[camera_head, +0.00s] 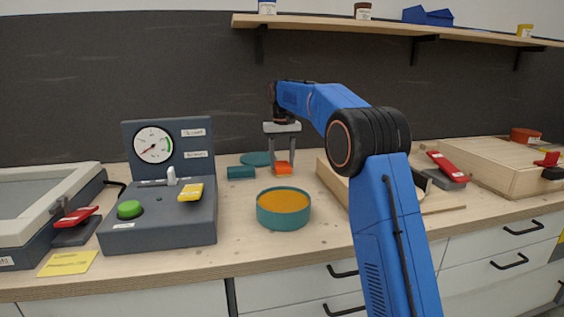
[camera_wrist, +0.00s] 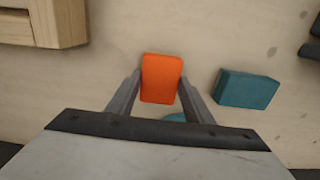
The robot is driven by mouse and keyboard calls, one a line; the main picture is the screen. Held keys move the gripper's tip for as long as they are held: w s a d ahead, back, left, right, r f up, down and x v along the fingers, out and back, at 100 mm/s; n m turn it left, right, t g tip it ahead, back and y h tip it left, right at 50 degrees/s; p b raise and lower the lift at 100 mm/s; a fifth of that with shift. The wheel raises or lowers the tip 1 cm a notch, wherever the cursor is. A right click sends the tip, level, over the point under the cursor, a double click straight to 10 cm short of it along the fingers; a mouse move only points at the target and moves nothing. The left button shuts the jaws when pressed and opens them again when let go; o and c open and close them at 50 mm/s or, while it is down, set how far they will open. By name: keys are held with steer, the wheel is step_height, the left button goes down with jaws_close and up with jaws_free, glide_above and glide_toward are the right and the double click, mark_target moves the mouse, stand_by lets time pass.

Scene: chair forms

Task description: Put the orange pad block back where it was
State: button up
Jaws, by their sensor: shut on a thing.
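The orange pad block (camera_head: 283,169) is between the fingertips of my gripper (camera_head: 283,165), behind the teal bowl. In the wrist view the orange pad block (camera_wrist: 161,78) is upright in the picture, with a finger of my gripper (camera_wrist: 159,90) against each side. My gripper is shut on it. I cannot tell whether the block touches the bench or hangs just above it. A teal block (camera_head: 240,172) lies to its left on the bench; it also shows in the wrist view (camera_wrist: 247,89), apart from the orange block.
A teal bowl (camera_head: 284,216) with orange contents stands in front of my gripper. A teal disc (camera_head: 256,158) lies behind the teal block. A grey gauge console (camera_head: 160,220) stands to the left. A wooden box (camera_head: 333,180) is close on the right.

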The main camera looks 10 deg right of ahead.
mark_target(282, 164)
steer(key=shift+f, duration=0.1)
steer(key=o, duration=1)
step_height(282, 164, up, 12)
steer(key=s+d+r+t, duration=0.1)
steer(key=s+r, duration=0.1)
steer(key=s, duration=0.5)
steer(key=s+d+r, duration=0.1)
steer(key=s+d, duration=0.1)
steer(key=s, duration=0.5)
steer(key=s+d+f+t, duration=0.1)
steer(key=s+f, duration=0.1)
steer(key=s, duration=0.6)
steer(key=s+d+f+t, duration=0.1)
steer(key=s+f, duration=0.1)
steer(key=s, duration=0.6)
steer(key=s+d+f+t, duration=0.1)
steer(key=s+d+f, duration=0.1)
steer(key=s+f, duration=2)
steer(key=s, duration=0.4)
steer(key=shift+s+t, duration=0.25)
steer(key=shift+t, duration=0.15)
